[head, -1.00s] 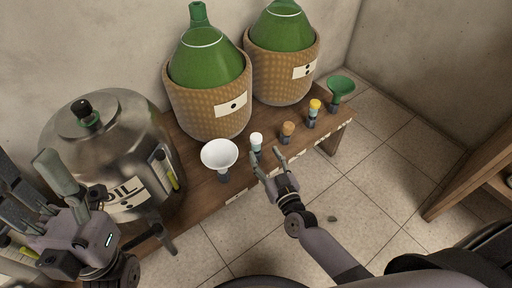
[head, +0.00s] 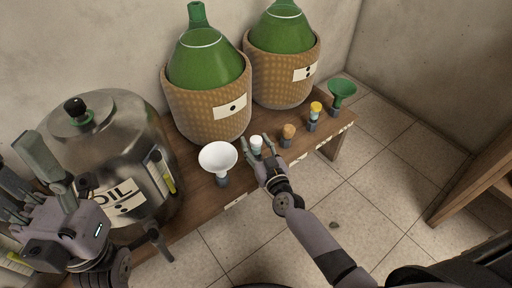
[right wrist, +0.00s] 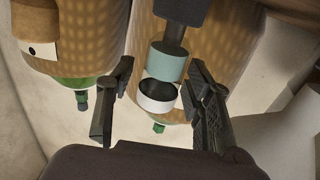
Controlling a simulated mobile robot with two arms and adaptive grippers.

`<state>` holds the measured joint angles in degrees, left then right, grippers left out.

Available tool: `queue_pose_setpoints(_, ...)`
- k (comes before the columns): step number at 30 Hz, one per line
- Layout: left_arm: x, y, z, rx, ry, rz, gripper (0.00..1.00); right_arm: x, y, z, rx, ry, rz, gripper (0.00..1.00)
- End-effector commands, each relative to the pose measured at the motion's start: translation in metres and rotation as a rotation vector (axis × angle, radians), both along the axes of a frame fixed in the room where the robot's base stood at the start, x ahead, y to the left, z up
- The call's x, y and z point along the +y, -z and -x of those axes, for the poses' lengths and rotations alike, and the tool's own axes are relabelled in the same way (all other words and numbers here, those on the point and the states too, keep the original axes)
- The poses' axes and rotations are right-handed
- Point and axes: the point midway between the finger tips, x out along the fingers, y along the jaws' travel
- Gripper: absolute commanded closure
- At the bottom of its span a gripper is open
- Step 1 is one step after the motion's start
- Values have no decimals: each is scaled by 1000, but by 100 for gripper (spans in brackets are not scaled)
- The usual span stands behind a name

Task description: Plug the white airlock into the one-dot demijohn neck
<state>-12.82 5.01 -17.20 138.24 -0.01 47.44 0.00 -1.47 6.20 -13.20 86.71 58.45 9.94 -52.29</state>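The white airlock (head: 256,142), with a white cap and pale teal body, stands in a dark holder near the bench's front edge. In the right wrist view it shows upside down (right wrist: 166,68). My right gripper (head: 259,140) is open, with one finger on each side of the airlock; gaps show in the wrist view (right wrist: 160,72). The one-dot demijohn (head: 205,105), green glass in a wicker jacket, stands behind the airlock. Its neck (head: 197,14) is at the top of the head view. My left gripper (head: 38,172) is open and empty near the steel oil tank.
A white funnel (head: 218,157) stands left of the airlock. A cork bung (head: 288,131), a yellow-topped piece (head: 315,108) and a green funnel (head: 342,90) line the bench to the right. Another demijohn (head: 280,75) stands behind them. The steel tank (head: 120,145) is at left.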

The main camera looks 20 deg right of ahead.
Motion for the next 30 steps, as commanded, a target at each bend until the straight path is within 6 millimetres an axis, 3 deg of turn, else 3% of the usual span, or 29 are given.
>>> queue_pose_setpoints(20, 0, 0, 0, 0, 1, 1, 47, 0, 0, 0, 0, 0, 1, 100)
queue_pose_setpoints(30, 0, 0, -1, 11, 0, -1, 47, 0, -4, 0, -1, 0, 1, 100)
